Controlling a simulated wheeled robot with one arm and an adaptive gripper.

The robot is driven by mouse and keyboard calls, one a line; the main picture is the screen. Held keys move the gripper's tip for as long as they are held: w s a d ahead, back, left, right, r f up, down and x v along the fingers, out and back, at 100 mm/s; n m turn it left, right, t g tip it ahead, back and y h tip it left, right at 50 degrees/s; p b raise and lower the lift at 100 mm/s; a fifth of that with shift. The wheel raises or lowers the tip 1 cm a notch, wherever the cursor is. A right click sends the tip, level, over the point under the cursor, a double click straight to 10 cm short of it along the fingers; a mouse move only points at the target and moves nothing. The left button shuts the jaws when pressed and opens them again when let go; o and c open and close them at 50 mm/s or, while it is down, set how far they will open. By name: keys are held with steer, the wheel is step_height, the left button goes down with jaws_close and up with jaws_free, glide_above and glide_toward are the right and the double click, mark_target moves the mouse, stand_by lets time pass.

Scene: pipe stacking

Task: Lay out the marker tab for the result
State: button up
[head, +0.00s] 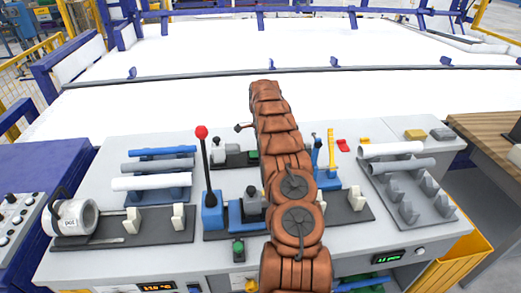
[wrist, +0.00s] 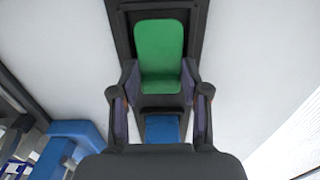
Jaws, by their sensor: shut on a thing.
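In the wrist view, my gripper (wrist: 160,75) has its two dark fingers closed on the sides of a flat green tab (wrist: 161,42) with rounded corners. A dark frame or base (wrist: 197,18) shows around and behind the tab; I cannot tell whether they touch. A blue patch (wrist: 162,128) shows between the fingers below the tab. In the head view my arm hides the gripper.
The bench holds a red-knobbed lever (head: 202,132), a rack of pipes (head: 150,184) and a white pot (head: 75,217) at left. A grey pegged rack (head: 420,183) with pipes stands at right. A small green-topped button box (head: 238,250) is at the front.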

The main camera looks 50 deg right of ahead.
steer(key=shift+f, duration=0.4)
stand_by(0.3)
steer(key=o, duration=1)
steer(key=shift+r, duration=0.1)
steer(key=shift+r, duration=5.85)
steer(key=shift+a, duration=0.1)
